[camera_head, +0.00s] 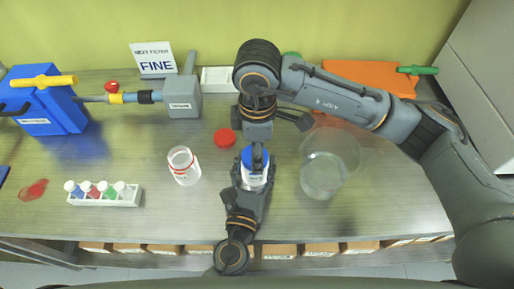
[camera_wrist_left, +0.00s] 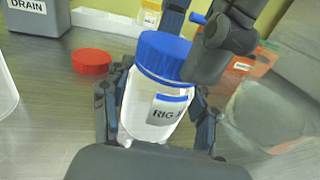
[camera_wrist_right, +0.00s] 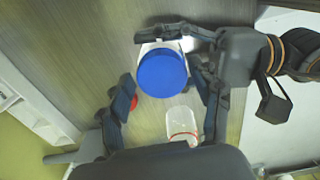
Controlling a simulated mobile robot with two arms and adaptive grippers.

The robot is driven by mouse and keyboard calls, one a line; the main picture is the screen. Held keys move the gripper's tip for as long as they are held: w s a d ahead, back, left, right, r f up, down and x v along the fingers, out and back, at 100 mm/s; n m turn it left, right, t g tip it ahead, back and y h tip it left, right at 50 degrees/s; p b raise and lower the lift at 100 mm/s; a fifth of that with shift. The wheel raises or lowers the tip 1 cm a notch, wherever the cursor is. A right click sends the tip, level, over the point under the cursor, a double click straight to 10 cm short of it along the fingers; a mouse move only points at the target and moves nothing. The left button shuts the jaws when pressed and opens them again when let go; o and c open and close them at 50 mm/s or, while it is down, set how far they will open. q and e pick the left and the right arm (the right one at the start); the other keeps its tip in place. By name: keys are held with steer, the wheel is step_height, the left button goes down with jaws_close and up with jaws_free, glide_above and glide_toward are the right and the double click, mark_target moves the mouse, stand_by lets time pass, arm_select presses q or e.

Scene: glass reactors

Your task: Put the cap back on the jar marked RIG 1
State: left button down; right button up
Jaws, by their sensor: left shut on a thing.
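The jar marked RIG 1 (camera_wrist_left: 150,115) is whitish with a blue band and stands upright on the bench. Its blue cap (camera_wrist_left: 163,55) sits on its mouth; I cannot tell whether it is screwed tight. My left gripper (camera_wrist_left: 155,130) is shut around the jar body, below the cap. In the head view the cap (camera_head: 254,156) is partly hidden by my right gripper (camera_head: 257,155). In the right wrist view the cap (camera_wrist_right: 162,73) shows from above, and my right gripper (camera_wrist_right: 170,98) is open with its fingers apart on either side of it.
An open clear jar with a red band (camera_head: 184,168) stands left of RIG 1, near a red cap (camera_head: 225,138). A large glass vessel (camera_head: 325,172) stands close on the right. A vial rack (camera_head: 104,197) and blue box (camera_head: 47,106) are at left.

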stand_by(0.4)
steer(key=n, duration=0.4)
steer(key=shift+r, duration=0.4)
steer(key=n, duration=0.3)
steer(key=r+n, duration=0.1)
steer(key=n, duration=0.2)
steer(key=shift+w+a+r+n, duration=0.1)
steer(key=shift+n, duration=0.3)
steer(key=n, duration=0.2)
steer(key=r+n, duration=0.1)
steer(key=n, duration=0.4)
steer(key=r+n, duration=0.1)
steer(key=n, duration=0.2)
steer(key=shift+a, duration=0.1)
steer(key=n, duration=0.4)
steer(key=shift+r+n, duration=0.3)
steer(key=shift+r, duration=0.1)
steer(key=n, duration=0.3)
steer(key=r+n, duration=0.1)
steer(key=n, duration=0.2)
steer(key=shift+r, duration=0.1)
steer(key=n, duration=0.4)
steer(key=shift+r, duration=0.35)
steer(key=n, duration=0.2)
steer(key=r+n, duration=0.1)
steer(key=n, duration=0.2)
